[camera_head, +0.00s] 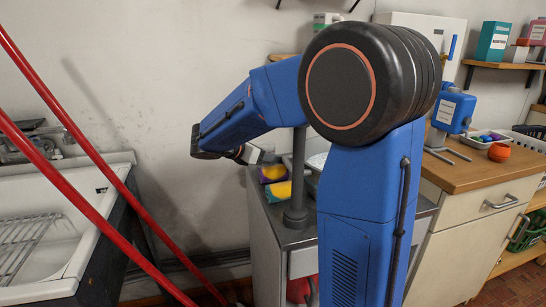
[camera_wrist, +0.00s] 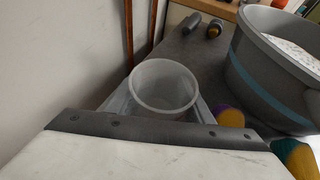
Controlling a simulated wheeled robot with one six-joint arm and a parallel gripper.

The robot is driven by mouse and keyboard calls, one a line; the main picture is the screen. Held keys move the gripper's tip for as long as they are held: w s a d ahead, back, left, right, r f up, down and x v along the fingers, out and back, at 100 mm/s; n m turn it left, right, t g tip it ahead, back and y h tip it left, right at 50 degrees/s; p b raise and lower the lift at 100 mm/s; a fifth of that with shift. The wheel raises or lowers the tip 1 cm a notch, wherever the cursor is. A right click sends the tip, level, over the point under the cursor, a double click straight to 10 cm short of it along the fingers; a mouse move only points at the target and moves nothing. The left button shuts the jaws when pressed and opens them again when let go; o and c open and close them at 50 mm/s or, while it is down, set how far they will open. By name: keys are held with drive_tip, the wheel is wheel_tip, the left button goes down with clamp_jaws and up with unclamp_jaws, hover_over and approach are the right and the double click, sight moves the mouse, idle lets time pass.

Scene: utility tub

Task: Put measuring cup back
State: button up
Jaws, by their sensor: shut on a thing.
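A translucent whitish measuring cup (camera_wrist: 163,86) sits between my two fingers in the wrist view. It is upright, with its open mouth facing up toward the camera. My gripper (camera_wrist: 162,108) is shut on it, one finger at each side. In the head view my gripper (camera_head: 252,154) is above the left part of the grey worktop, close to the wall. The cup is hard to make out there. The cup's base is hidden from the wrist camera.
A grey tub (camera_wrist: 246,70) with a blue band and pale contents stands to the right of the cup. Dark-handled items (camera_wrist: 213,29) lie further back. A white sink (camera_head: 62,205) stands left.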

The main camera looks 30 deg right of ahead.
drive_tip(key=o, duration=1.1)
drive_tip(key=shift+f, duration=0.1)
drive_tip(key=shift+c, duration=0.2)
drive_tip(key=shift+a+r, duration=0.2)
drive_tip(key=shift+r, duration=0.05)
drive_tip(key=v, duration=1.1)
drive_tip(key=shift+a+r, duration=0.2)
